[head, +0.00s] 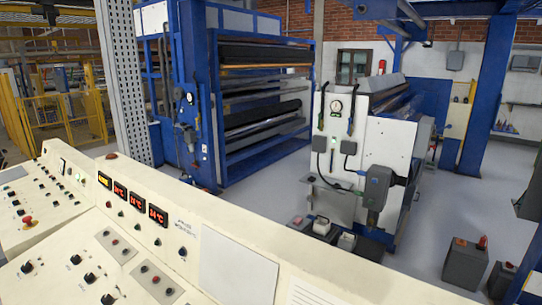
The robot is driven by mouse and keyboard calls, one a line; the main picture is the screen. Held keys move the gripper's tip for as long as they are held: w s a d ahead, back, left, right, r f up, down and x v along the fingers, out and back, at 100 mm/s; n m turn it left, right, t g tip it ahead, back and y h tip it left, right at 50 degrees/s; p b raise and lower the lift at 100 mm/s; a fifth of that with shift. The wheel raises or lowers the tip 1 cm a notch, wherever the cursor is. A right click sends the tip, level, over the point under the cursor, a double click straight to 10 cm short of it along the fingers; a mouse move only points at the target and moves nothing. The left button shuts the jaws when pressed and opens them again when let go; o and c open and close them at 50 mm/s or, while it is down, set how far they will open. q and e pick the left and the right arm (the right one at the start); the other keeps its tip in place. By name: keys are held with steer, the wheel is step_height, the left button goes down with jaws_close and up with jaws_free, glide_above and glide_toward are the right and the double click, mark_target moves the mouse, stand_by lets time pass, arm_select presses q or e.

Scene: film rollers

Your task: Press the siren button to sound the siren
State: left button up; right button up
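A cream control console (235,225) fills the lower left of the head view. It carries several small buttons, black knobs and lit red displays (136,201). A dark button (182,252) sits below a small printed label (187,227) that is too small to read. A red mushroom button (28,221) is on the left section, and a small red cap (111,156) is on the console's top edge. I cannot tell which of these is the siren button. Neither of my grippers is clearly in view.
A blue roller machine (205,110) stands behind the console, and a white-sided roller machine (385,150) stands right of centre. Grey boxes (465,264) stand on the floor at right. Grey floor (425,245) is open between them. Dark shapes cut the right edge.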

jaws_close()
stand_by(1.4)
